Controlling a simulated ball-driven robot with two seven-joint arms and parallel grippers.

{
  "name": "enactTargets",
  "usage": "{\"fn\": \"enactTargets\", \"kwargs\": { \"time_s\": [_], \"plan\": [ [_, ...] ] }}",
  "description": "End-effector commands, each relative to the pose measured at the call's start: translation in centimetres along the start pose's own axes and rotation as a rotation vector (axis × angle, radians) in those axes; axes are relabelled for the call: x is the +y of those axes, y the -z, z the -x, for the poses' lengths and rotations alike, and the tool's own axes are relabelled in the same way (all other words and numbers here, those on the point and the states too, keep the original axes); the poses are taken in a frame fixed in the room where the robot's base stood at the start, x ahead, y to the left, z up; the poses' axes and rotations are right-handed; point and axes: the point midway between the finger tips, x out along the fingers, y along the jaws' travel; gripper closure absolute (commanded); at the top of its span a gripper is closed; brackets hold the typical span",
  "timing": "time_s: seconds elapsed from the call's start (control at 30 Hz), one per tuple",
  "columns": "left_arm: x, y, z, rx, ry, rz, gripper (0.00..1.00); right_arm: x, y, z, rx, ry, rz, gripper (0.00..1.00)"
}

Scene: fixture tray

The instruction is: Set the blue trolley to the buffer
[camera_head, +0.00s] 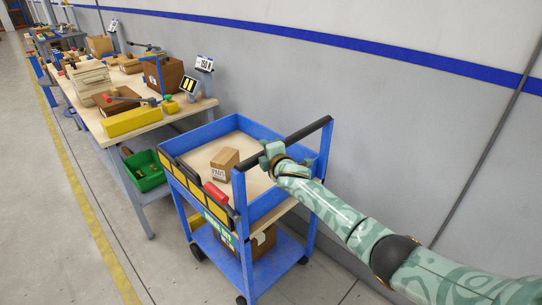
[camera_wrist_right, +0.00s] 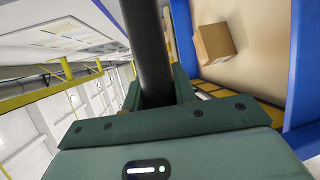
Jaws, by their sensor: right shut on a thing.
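The blue trolley (camera_head: 263,207) stands on the floor in the middle of the head view, with a wooden-floored upper tray, a lower shelf and dark wheels. Its black push handle (camera_head: 305,132) runs along the near right end. My right gripper (camera_head: 270,157) is shut on this handle. In the right wrist view the handle (camera_wrist_right: 146,45) passes between the fingers of the gripper (camera_wrist_right: 156,90). The buffer cannot be made out for certain. My left gripper is not in view.
A small cardboard box (camera_head: 224,163) and a red cylinder (camera_head: 216,193) lie in the trolley's top tray. A cluttered workbench (camera_head: 165,117) stands just beyond the trolley, a green bin (camera_head: 146,171) under it. A grey wall (camera_head: 400,100) runs along the right. Floor at left is clear, with a yellow line (camera_head: 90,215).

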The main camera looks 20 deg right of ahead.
Motion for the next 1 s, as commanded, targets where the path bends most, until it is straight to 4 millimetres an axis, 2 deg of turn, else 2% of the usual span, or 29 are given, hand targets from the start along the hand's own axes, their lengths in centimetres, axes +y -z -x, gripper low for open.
{"fn": "enactTargets", "kwargs": {
  "time_s": [0.5, 0.53, 0.6, 0.87, 1.0],
  "plan": [
    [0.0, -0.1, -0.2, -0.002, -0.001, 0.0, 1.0, 0.2, 0.2, -0.4, -0.001, -0.001, -0.001, 1.0],
    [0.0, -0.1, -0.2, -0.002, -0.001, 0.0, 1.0, 0.2, 0.2, -0.4, -0.001, -0.001, -0.001, 0.65],
    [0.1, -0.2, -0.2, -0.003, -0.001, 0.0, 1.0, 0.2, 0.2, -0.4, -0.001, -0.001, -0.001, 0.51],
    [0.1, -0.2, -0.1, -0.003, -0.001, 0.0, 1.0, 0.1, 0.2, -0.3, -0.001, 0.001, 0.0, 0.51],
    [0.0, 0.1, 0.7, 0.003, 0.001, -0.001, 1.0, 0.3, 0.1, 0.8, 0.0, 0.001, 0.0, 0.51]
  ]
}}
